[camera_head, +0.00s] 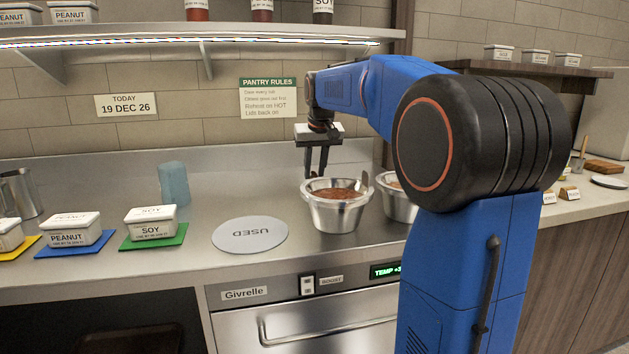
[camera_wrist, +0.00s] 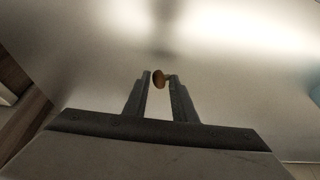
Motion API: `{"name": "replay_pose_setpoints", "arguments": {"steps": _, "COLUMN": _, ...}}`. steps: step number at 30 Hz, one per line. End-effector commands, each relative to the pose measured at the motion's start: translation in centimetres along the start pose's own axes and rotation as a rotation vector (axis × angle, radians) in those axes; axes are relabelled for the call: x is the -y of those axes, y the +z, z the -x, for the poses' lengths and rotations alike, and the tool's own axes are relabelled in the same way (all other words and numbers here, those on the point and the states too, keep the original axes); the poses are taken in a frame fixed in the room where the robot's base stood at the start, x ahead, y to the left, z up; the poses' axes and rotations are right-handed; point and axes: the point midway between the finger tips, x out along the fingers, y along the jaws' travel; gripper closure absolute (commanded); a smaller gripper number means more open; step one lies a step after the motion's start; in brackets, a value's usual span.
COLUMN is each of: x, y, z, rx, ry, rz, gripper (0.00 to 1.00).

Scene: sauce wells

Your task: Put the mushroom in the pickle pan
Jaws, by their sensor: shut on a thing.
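My gripper (camera_head: 316,172) is shut on a small brown mushroom (camera_wrist: 159,79), held between the fingertips in the wrist view. In the head view the mushroom is too small to make out. The fingers point down, near the back left rim of a round metal pan (camera_head: 337,218) with reddish-brown contents and a spoon. Only bare metal shows below the fingers in the wrist view. A second metal pan (camera_head: 397,208) stands to its right, partly hidden by my arm. No label shows on either pan, so I cannot tell which is the pickle pan.
A grey disc marked USED (camera_head: 250,234) lies left of the pans. Lidded tubs marked SOY (camera_head: 151,222) and PEANUT (camera_head: 73,230) stand on coloured mats farther left. A shelf (camera_head: 200,38) hangs above.

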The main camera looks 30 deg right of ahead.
Motion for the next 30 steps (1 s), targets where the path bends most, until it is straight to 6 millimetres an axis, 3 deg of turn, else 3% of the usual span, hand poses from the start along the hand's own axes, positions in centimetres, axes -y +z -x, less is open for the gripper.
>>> {"name": "replay_pose_setpoints", "arguments": {"steps": 6, "x": 0.0, "y": 1.2, "z": -2.6, "rx": 0.002, "ry": 0.0, "rz": 0.0, "gripper": 1.0}}
{"name": "replay_pose_setpoints", "arguments": {"steps": 18, "x": 0.0, "y": 1.4, "z": -3.2, "rx": 0.001, "ry": 0.0, "rz": 0.0, "gripper": 1.0}}
{"name": "replay_pose_setpoints", "arguments": {"steps": 19, "x": 0.0, "y": 1.4, "z": -3.2, "rx": 0.001, "ry": 0.0, "rz": 0.0, "gripper": 0.73}}
{"name": "replay_pose_setpoints", "arguments": {"steps": 21, "x": 0.0, "y": 1.4, "z": -3.2, "rx": 0.001, "ry": 0.0, "rz": 0.0, "gripper": 0.57}}
{"name": "replay_pose_setpoints", "arguments": {"steps": 30, "x": 0.0, "y": 1.3, "z": -3.1, "rx": 0.001, "ry": 0.0, "rz": 0.0, "gripper": 0.57}}
